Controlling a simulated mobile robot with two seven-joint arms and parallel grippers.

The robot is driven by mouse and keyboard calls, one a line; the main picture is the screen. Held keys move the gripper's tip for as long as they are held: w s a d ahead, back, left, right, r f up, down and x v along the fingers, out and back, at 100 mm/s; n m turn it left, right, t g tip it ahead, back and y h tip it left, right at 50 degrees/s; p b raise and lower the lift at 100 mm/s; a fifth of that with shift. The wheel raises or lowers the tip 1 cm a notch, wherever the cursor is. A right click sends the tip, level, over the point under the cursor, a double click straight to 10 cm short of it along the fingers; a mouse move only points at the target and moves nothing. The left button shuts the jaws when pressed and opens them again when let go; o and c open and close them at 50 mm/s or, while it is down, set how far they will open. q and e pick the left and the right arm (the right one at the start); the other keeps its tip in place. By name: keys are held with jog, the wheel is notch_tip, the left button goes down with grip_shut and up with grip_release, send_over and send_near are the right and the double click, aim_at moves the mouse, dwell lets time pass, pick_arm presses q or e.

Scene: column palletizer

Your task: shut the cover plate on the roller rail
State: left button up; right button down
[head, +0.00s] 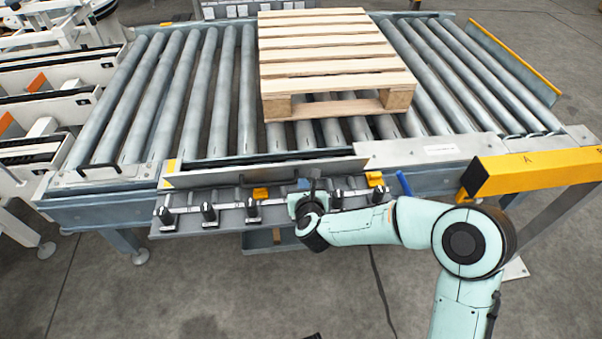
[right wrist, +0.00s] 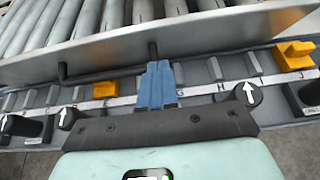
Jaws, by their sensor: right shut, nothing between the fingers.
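The cover plate (head: 265,172) is a long grey metal plate, standing raised along the front edge of the roller conveyor. It also crosses the upper part of the right wrist view (right wrist: 110,50). The roller rail (head: 225,212) is exposed in front of and below it, with dark knobs and yellow clips; its marked strip shows in the right wrist view (right wrist: 203,90). My right gripper (head: 305,186) is over the rail, at the plate's front side. Its blue fingers (right wrist: 158,82) are together and empty, with tips close to the plate's lower part; I cannot tell whether they touch. My left gripper is out of view.
A wooden pallet (head: 330,60) rests on the rollers behind the plate. A flat grey panel (head: 430,150) lies to the right and a panel with a black handle (head: 100,170) to the left. A yellow beam (head: 535,172) stands close to my right arm. Yellow clips (right wrist: 293,56) stick up.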

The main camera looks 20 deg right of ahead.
aim_at(300, 166)
jog(key=shift+w+d+r, duration=0.2)
jog(key=shift+w+r, duration=0.05)
jog(key=shift+w, duration=0.35)
jog(key=shift+w+d+r, duration=0.15)
jog(key=shift+w+r, duration=0.1)
jog(key=shift+w, duration=0.35)
jog(key=shift+w+d+r, duration=0.2)
jog(key=shift+w+r, duration=0.05)
jog(key=shift+w, duration=0.35)
